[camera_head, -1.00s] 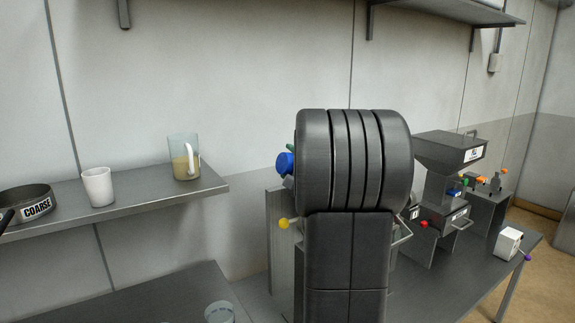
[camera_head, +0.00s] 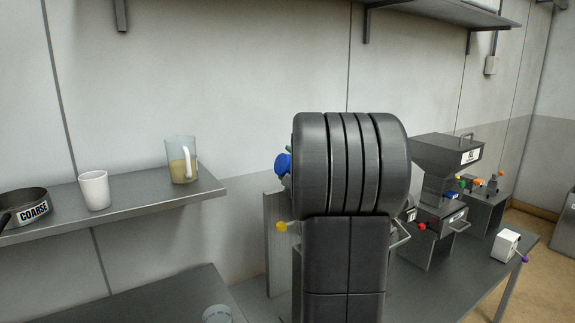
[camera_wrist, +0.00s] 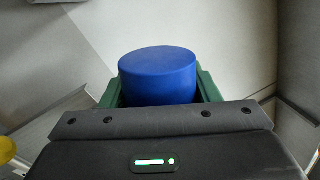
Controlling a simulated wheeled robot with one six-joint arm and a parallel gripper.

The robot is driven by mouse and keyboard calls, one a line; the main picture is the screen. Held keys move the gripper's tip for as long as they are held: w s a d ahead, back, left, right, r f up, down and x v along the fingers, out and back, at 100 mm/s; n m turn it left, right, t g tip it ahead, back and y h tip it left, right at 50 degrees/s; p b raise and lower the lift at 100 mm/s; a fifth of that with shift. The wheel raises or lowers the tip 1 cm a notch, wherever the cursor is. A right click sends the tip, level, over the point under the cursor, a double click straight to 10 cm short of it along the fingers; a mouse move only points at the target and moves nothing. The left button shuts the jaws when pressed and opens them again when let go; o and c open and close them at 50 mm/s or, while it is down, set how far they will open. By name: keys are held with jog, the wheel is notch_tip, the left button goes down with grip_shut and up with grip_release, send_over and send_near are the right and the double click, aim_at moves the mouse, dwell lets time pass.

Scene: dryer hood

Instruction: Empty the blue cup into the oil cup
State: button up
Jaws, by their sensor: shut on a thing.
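The blue cup (camera_head: 283,163) shows at the left edge of my dark arm in the head view, mostly hidden behind it. In the wrist view the blue cup (camera_wrist: 158,75) sits between the green fingers of my gripper (camera_wrist: 160,92), which is shut on it. A smooth round blue end shows there; no opening or contents can be seen. A clear mug (camera_head: 181,162) with a white handle and a yellowish filling stands on the left shelf. A clear vessel (camera_head: 217,314) shows at the bottom edge. I cannot tell which one is the oil cup.
A white cup (camera_head: 94,190) and a dark pan marked COARSE (camera_head: 25,207) share the left shelf (camera_head: 140,204). A grey hopper machine (camera_head: 442,165) and a small white box (camera_head: 505,245) stand on the right bench. A yellow knob (camera_head: 282,227) lies close left of my arm.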

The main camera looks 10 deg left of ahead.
dwell(0.4)
